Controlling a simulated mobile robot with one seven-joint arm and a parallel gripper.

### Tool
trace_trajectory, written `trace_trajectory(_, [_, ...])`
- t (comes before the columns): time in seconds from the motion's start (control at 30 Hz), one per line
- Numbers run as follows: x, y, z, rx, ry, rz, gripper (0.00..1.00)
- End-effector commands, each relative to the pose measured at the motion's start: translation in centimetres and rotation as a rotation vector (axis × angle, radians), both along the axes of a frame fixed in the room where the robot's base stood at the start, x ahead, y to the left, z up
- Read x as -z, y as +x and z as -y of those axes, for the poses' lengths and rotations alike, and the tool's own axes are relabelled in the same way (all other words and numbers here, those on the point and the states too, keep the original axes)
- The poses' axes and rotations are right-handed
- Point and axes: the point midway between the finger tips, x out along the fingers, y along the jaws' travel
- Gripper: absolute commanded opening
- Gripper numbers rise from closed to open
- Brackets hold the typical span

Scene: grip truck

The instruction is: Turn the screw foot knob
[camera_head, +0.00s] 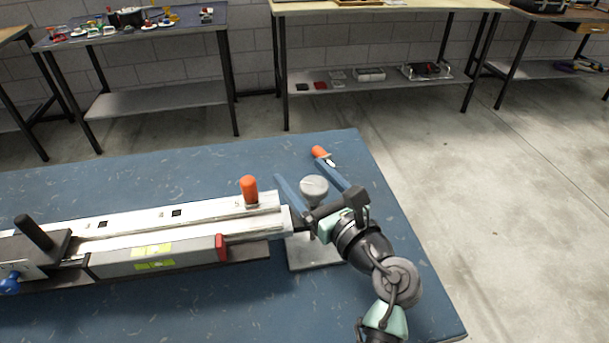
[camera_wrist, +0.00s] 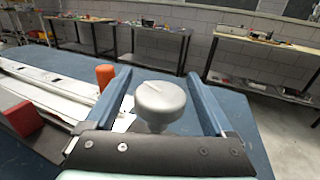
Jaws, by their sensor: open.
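The grey round screw foot knob (camera_head: 314,188) stands on a short stem beside the right end of the long metal rail assembly (camera_head: 180,214). In the wrist view the knob (camera_wrist: 160,100) has a ridge across its top. My gripper (camera_head: 296,170) reaches in from the right, and its two blue fingers are spread, one on each side of the knob. The wrist view shows my gripper (camera_wrist: 158,72) open, with gaps between both fingers and the knob. The stem's lower end is hidden by the gripper body in the wrist view.
An orange handle (camera_head: 249,189) stands up from the rail, left of the fingers. Another orange-tipped object (camera_head: 320,152) lies by the right finger. A grey plate (camera_head: 312,251) is below my wrist. The blue table (camera_head: 90,176) is bare behind the rail.

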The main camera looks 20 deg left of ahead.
Motion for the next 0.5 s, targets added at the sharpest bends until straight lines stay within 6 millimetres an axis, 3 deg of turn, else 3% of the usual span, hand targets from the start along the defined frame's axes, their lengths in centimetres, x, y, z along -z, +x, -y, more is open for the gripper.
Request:
trace_trajectory(0.3, [-0.01, 0.15, -0.25, 0.0, 0.0, 0.0, 0.88])
trace_trajectory(0.5, [-0.02, 0.15, -0.22, 0.0, 0.0, 0.0, 0.52])
